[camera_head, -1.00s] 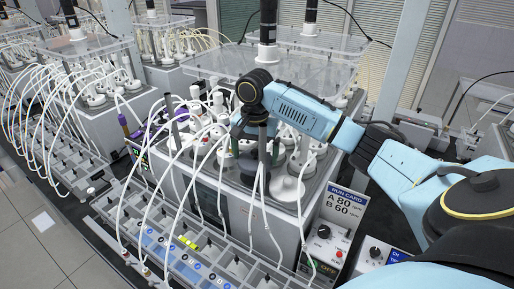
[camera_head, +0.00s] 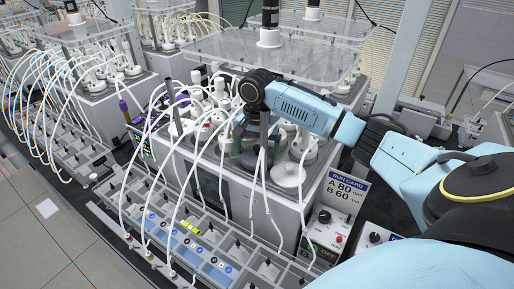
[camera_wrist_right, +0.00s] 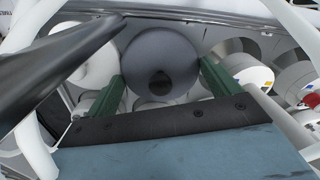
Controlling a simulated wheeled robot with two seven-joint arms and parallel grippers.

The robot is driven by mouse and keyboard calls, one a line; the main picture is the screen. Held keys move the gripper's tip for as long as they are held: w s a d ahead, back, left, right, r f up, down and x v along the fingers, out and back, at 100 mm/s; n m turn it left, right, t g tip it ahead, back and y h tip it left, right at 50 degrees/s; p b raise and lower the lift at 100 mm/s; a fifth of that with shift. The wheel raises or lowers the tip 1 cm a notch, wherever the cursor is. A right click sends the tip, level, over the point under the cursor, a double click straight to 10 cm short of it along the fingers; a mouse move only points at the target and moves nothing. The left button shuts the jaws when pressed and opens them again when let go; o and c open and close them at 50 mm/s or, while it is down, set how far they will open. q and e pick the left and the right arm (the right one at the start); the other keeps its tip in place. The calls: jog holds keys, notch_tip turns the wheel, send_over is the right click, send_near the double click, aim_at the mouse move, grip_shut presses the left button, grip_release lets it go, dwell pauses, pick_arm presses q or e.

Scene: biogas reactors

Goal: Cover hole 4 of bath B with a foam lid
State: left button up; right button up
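My right gripper (camera_head: 256,145) points down over the front bath among the white-topped vessels. In the right wrist view its two green fingers (camera_wrist_right: 160,80) stand wide apart on either side of a dark grey round foam lid (camera_wrist_right: 160,55). The fingertips meet the lid's left and right edges, so it looks clasped between them. In the head view the lid (camera_head: 251,158) shows as a dark disc under the gripper, low at the bath's top. Whether it touches the top cannot be told. Hole 4 is not distinguishable. My left gripper is out of view.
White tubes (camera_head: 165,165) loop in front of the bath to a long grey tray (camera_head: 205,262). A white round lid (camera_head: 288,174) lies right of the gripper. A run card (camera_head: 346,192) and control box (camera_head: 325,222) stand at the right. A clear plate (camera_head: 255,62) hangs behind.

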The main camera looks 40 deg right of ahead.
jog(key=shift+o, duration=1.1)
jog(key=shift+r, duration=0.1)
notch_tip(320, 180, up, 13)
jog(key=shift+r, duration=0.15)
notch_tip(320, 180, down, 13)
jog(key=shift+f, duration=0.15)
jog(key=shift+r, duration=0.5)
jog(key=shift+f, duration=0.1)
